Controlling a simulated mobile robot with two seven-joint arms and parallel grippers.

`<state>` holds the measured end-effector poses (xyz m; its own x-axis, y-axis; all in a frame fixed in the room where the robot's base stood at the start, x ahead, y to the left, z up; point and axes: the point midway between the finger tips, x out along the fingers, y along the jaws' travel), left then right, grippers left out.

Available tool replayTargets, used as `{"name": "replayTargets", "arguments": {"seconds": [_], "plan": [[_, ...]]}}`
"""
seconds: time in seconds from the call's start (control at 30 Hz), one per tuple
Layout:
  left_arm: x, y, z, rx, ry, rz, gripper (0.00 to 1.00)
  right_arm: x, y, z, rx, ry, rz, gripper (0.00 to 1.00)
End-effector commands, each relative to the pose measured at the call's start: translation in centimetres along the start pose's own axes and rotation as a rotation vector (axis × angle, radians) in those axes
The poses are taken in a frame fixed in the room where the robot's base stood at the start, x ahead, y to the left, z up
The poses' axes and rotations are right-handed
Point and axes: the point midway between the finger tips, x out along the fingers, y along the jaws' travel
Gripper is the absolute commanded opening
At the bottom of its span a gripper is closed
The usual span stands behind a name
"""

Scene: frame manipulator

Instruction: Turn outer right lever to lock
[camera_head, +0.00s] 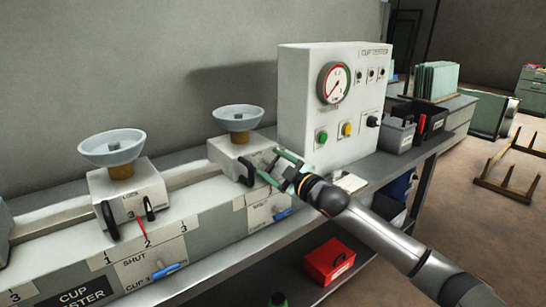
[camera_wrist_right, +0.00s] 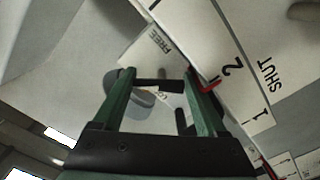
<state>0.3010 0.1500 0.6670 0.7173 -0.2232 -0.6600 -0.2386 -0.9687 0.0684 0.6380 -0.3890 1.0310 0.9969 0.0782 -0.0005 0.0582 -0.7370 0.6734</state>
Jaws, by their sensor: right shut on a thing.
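The right cup carriage (camera_head: 228,152) sits on the long bench rail, with a pale blue bowl (camera_head: 238,120) on top. My right gripper (camera_head: 268,163) is at its outer right side, green fingers pointing at the carriage. In the right wrist view the gripper (camera_wrist_right: 159,76) is shut on a dark lever (camera_wrist_right: 158,86), which lies crosswise between the fingers. FREE and partly hidden LOCK labels are beside it. The held lever is mostly hidden by the fingers in the head view. My left gripper is not in view.
The left carriage (camera_head: 128,195) has its own bowl, black levers and red pointer near 2. A white cup tester box (camera_head: 300,100) with gauge and buttons stands close behind the right carriage. Blue levers (camera_head: 170,269) stick out from the rail's front. A red bin (camera_head: 330,262) is below.

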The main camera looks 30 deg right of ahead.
Motion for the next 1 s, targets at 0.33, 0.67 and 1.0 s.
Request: {"name": "replayTargets", "arguments": {"seconds": [0.33,0.67,1.0], "plan": [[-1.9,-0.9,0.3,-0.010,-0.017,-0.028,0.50,0.0,0.2,-0.3,-0.337,0.000,0.001,0.19],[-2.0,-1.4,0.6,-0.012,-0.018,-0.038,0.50,0.0,0.2,0.1,-0.432,-0.007,0.004,0.17],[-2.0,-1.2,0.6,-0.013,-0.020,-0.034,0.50,0.0,0.4,0.3,-0.428,-0.013,0.005,0.17]]}}
